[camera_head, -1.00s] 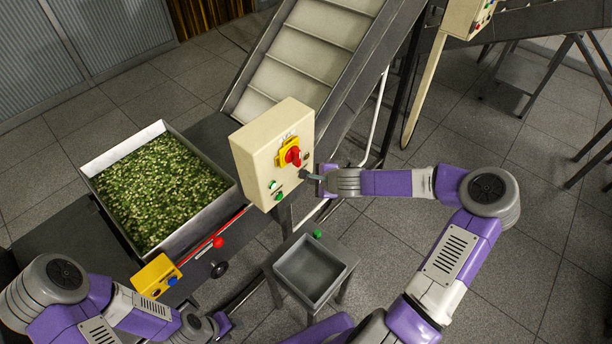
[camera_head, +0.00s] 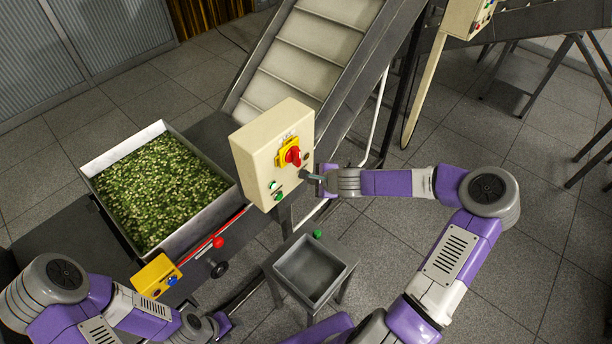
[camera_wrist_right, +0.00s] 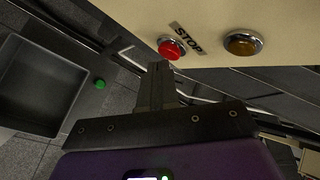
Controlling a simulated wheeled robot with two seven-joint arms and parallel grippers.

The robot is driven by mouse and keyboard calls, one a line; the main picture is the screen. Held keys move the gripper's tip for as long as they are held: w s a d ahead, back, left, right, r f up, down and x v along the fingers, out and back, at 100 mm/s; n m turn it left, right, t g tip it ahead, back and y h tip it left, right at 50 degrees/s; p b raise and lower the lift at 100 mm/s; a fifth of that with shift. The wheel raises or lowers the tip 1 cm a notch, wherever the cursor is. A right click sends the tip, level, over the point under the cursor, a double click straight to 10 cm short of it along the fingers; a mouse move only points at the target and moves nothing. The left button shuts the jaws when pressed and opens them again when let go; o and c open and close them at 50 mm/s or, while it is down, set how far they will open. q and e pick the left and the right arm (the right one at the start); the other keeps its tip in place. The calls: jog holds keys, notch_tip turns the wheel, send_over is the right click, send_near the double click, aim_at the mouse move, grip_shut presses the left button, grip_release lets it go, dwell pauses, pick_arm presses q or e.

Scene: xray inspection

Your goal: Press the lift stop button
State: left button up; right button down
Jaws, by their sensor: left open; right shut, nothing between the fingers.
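In the right wrist view a red button (camera_wrist_right: 171,48) sits beside a STOP label (camera_wrist_right: 187,38). My right gripper (camera_head: 308,176) is shut and empty, its tip at the lower right of the box's face. In the right wrist view its fingertips (camera_wrist_right: 160,68) overlap the red button's lower edge; I cannot tell whether they touch. My left gripper (camera_head: 218,324) is open, low at the left, far from the box.
An amber button (camera_wrist_right: 243,42) is near the red one. A bin of green pieces (camera_head: 225,205) stands left of the box, an inclined conveyor (camera_head: 310,55) behind it. A grey tray (camera_head: 338,284) stands below. A yellow box (camera_head: 150,272) is near my left arm.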

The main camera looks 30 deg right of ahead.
jog(key=shift+w, duration=0.1)
dwell(0.5)
jog(key=shift+w+a, duration=0.15)
jog(key=shift+w, duration=0.15)
jog(key=shift+s, duration=0.35)
dwell(0.4)
jog(key=s+d, duration=0.2)
jog(key=s, duration=0.3)
jog(key=shift+s+d+b, duration=0.25)
jog(key=shift+s+b, duration=0.05)
jog(key=shift+b, duration=0.15)
